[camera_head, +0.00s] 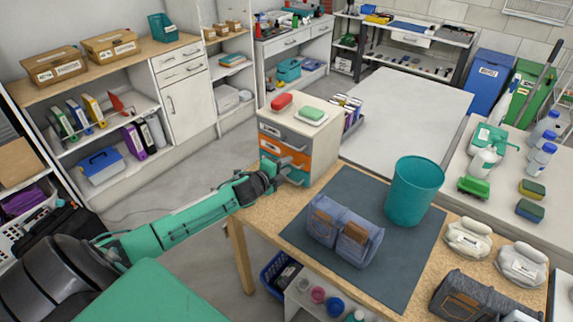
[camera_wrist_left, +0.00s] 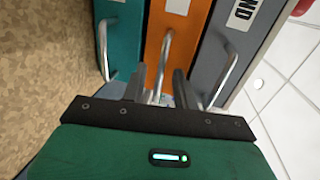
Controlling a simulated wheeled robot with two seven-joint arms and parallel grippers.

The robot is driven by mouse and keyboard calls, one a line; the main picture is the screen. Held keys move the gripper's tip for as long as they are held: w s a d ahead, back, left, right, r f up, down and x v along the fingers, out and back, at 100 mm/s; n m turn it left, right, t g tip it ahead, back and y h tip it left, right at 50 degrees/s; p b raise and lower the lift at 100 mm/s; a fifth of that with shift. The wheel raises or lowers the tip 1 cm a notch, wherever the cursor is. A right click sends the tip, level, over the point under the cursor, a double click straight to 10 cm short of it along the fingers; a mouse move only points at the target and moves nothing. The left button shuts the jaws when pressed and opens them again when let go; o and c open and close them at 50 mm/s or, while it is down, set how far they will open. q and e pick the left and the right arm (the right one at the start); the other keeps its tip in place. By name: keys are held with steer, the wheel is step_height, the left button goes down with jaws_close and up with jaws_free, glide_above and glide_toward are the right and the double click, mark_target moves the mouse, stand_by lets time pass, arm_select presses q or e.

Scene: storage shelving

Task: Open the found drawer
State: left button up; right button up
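A small drawer unit (camera_head: 325,135) stands on the wooden table. It has a grey top drawer, an orange middle drawer (camera_head: 278,152) and a teal bottom drawer, each with a metal bar handle; all look shut. In the left wrist view, the grey drawer (camera_wrist_left: 228,45) has a label on which "ND" shows. The orange drawer (camera_wrist_left: 172,15) is in the middle and the teal drawer (camera_wrist_left: 120,40) at left. My left gripper (camera_wrist_left: 158,76) is open, its fingers on either side of the orange drawer's handle (camera_wrist_left: 163,55); contact cannot be told. My right gripper is not in view.
A red item (camera_head: 281,103) and a green soap-like block (camera_head: 311,113) lie on the unit. A teal bin (camera_head: 413,190) and a denim pouch (camera_head: 345,232) stand on the dark mat (camera_head: 400,275). Floor shows left of the table.

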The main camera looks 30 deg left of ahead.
arm_select(q)
steer(key=shift+w+f, duration=0.1)
steer(key=shift+w, duration=0.4)
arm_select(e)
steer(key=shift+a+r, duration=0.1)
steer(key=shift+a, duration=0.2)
